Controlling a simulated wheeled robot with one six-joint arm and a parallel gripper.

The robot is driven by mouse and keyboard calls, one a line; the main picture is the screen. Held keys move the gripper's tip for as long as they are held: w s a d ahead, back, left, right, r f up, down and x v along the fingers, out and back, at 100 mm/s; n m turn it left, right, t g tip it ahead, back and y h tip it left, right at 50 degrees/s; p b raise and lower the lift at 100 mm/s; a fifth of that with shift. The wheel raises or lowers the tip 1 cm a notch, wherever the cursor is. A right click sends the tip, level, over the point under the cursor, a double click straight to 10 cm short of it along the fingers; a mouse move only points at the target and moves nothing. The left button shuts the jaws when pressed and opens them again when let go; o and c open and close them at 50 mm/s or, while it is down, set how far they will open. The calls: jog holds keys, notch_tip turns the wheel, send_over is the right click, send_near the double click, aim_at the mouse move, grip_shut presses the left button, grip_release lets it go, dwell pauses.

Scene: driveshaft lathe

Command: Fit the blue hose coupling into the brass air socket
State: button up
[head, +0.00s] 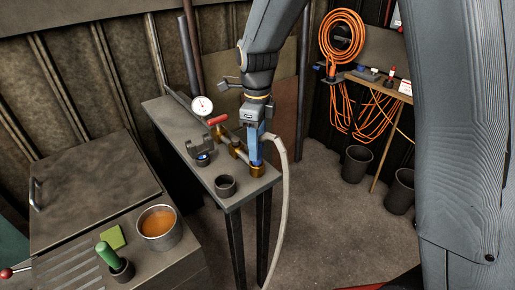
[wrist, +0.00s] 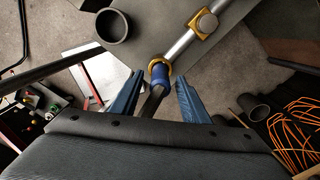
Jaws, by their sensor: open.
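The blue hose coupling (wrist: 160,73) shows in the wrist view with its front end at the brass air socket (wrist: 158,61). The brass ring shows around that end; how deep it sits is hidden. A dark hose (wrist: 151,104) runs from the coupling back toward my wrist. My gripper (wrist: 157,77) is open, one blue finger on each side of the coupling and hose, with gaps visible. In the head view my gripper (head: 256,158) points down over the brass socket (head: 257,171) at the bench end. The coupling is hard to tell from the blue fingers there. A pale hose (head: 283,190) hangs beside it.
The narrow bench (head: 180,132) carries a dark cup (head: 225,186), a bracket with a blue-centred part (head: 203,158), a pressure gauge (head: 203,106) and a red-handled valve (head: 217,120). A pot (head: 159,243) stands on the nearer cabinet. Open floor lies right of the bench.

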notch_tip(320, 180, up, 11)
jog(key=b, duration=0.2)
jog(key=shift+f+b, duration=0.2)
jog(key=shift+b, duration=0.1)
jog(key=s+d+f+n+t, duration=0.1)
jog(key=s+d+f+n, duration=1.2)
jog(key=n, duration=0.9)
jog(key=shift+s+d, duration=0.95)
jog(key=shift+s, duration=0.1)
jog(key=shift+f, duration=0.1)
